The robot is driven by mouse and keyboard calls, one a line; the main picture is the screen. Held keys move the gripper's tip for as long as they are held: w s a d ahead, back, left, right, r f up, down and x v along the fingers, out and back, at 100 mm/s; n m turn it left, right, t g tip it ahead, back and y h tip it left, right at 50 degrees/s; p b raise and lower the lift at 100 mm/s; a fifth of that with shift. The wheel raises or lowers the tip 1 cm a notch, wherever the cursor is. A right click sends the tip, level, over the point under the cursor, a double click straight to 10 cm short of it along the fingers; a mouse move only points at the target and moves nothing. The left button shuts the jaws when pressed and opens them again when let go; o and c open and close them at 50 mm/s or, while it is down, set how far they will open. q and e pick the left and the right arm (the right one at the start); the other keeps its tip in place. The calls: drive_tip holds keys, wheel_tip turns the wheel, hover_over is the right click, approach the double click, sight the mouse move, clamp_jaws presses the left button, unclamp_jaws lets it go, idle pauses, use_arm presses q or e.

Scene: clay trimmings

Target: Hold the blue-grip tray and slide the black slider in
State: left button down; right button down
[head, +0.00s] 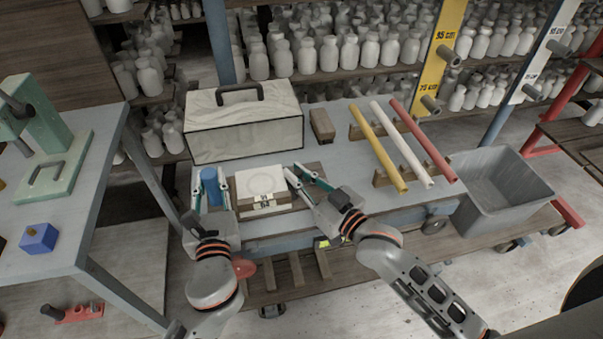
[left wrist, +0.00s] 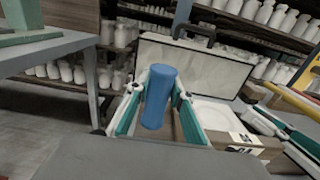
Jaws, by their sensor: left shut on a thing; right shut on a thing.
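The blue-grip tray (head: 283,201) is a wooden holder on the grey cart top, with a white square block carrying a number label in it. Its upright blue grip (head: 210,186) stands at the left end and also shows in the left wrist view (left wrist: 158,97). My left gripper (head: 211,188) is shut on the blue grip, one finger on each side. My right gripper (head: 305,178) is shut at the tray's right end, on what I take to be the black slider. The slider is hidden between the fingers, and how far in it sits cannot be told.
A pale case (head: 245,132) with a dark handle stands behind the tray. A small wooden block (head: 322,125) and a rack with yellow, white and red rods (head: 402,145) lie to the right. A grey bin (head: 500,190) stands beyond the cart's right end.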

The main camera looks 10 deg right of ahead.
use_arm(q)
drive_tip(key=shift+f, duration=0.4)
use_arm(e)
drive_tip(key=c, duration=2)
unclamp_jaws()
drive_tip(key=v, duration=1.2)
drive_tip(key=shift+f, duration=0.1)
use_arm(q)
drive_tip(key=c, duration=1.7)
unclamp_jaws()
drive_tip(key=shift+r, duration=0.2)
